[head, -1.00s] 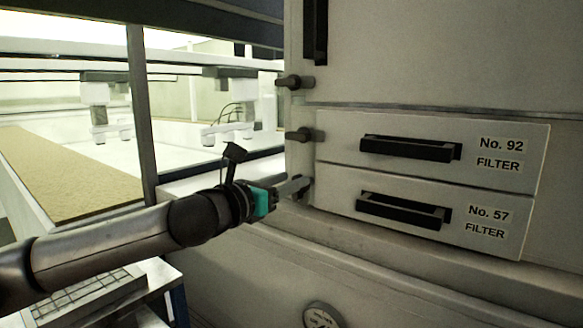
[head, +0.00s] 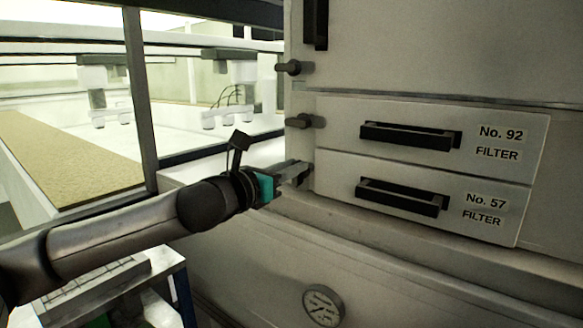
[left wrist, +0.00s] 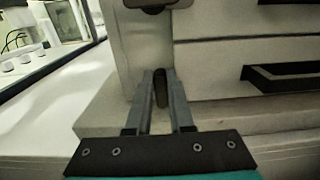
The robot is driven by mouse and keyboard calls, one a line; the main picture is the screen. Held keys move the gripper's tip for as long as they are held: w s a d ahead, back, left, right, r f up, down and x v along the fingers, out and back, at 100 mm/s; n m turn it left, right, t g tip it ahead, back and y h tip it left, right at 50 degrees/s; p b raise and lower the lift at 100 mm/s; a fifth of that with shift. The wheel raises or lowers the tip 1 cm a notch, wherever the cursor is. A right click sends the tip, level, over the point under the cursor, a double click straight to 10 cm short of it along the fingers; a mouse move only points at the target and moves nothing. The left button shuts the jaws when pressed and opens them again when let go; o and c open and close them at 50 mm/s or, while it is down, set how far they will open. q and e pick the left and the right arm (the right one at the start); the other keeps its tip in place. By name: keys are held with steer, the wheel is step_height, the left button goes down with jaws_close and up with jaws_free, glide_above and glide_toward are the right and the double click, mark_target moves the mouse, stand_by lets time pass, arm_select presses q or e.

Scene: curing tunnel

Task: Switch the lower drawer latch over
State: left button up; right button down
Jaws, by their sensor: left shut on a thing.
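The lower filter drawer (head: 335,186), labelled No. 57, is closed under the No. 92 drawer (head: 340,143). Its small dark latch sits at the drawer's left edge, mostly hidden by my gripper in the head view. In the left wrist view the lower latch (left wrist: 160,88) shows as a dark upright bar between the fingertips. My left gripper (head: 297,173) is shut on this latch, and it also shows in the left wrist view (left wrist: 160,85). The upper drawer's latch (head: 306,121) points left. My right gripper is not in view.
Another latch (head: 293,67) sits higher on the cabinet's left edge. Black drawer handles (head: 405,135) stick out from the fronts. A ledge runs below the drawers, with a round gauge (head: 323,305) under it. A glazed tunnel opening lies at left.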

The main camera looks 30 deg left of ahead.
arm_select(q)
jaws_close()
steer(key=shift+w+a+f+n+p, duration=0.1)
steer(key=shift+a+f+n+p, duration=0.25)
steer(key=shift+n, duration=2.6)
steer(key=shift+s+a+f+n+p, duration=0.1)
steer(key=shift+a+f+n+p, duration=0.3)
steer(key=shift+n, duration=2.6)
steer(key=shift+w+a+f+n+p, duration=0.15)
steer(key=shift+n+p, duration=0.35)
steer(key=shift+n, duration=2.45)
steer(key=o, duration=0.7)
jaws_free()
steer(key=shift+o, duration=0.2)
steer(key=shift+s, duration=0.2)
